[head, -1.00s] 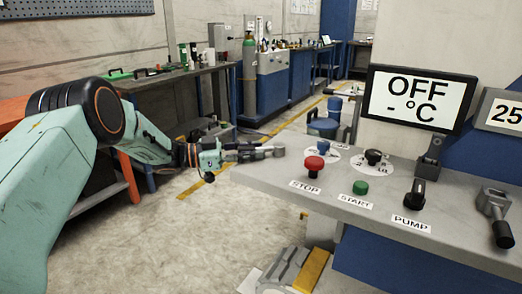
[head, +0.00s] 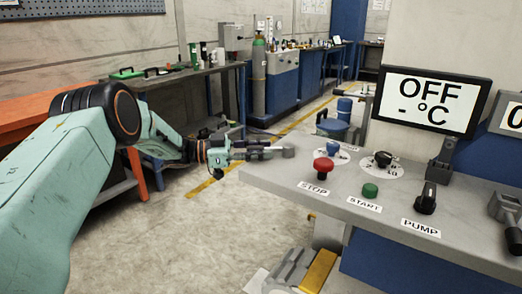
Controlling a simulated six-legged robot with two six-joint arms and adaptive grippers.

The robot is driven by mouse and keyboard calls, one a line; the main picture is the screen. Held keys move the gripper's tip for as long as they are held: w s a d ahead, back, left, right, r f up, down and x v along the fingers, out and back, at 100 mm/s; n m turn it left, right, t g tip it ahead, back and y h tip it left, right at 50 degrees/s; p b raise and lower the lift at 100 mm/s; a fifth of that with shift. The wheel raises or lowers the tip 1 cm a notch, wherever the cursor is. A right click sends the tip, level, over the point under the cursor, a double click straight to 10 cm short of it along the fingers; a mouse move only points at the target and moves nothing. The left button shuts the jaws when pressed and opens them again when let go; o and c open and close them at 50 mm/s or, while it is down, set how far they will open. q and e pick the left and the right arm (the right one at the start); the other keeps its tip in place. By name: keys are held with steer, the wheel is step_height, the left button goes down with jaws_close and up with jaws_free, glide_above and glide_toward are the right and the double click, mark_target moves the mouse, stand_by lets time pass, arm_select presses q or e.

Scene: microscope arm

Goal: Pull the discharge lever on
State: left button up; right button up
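A grey lever with a black handle (head: 506,238) is on the right end of the grey console, cut off by the right edge of the head view. No label shows on it, so I cannot confirm that it is the discharge lever. My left gripper (head: 288,152) is at the console's far left corner, well left of the lever. It is seen from the side, nothing shows held in it, and the gap between its fingers is unclear. My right gripper is out of view.
The console (head: 300,196) bears a red STOP button (head: 323,166), a green START button (head: 370,190), a black PUMP knob (head: 427,198), a blue knob (head: 333,149) and a black dial (head: 383,159). A display (head: 425,101) reads OFF. Open floor is to the left.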

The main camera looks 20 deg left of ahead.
arm_select(q)
steer(key=o, duration=0.4)
steer(key=shift+c, duration=0.2)
steer(key=v, duration=1.2)
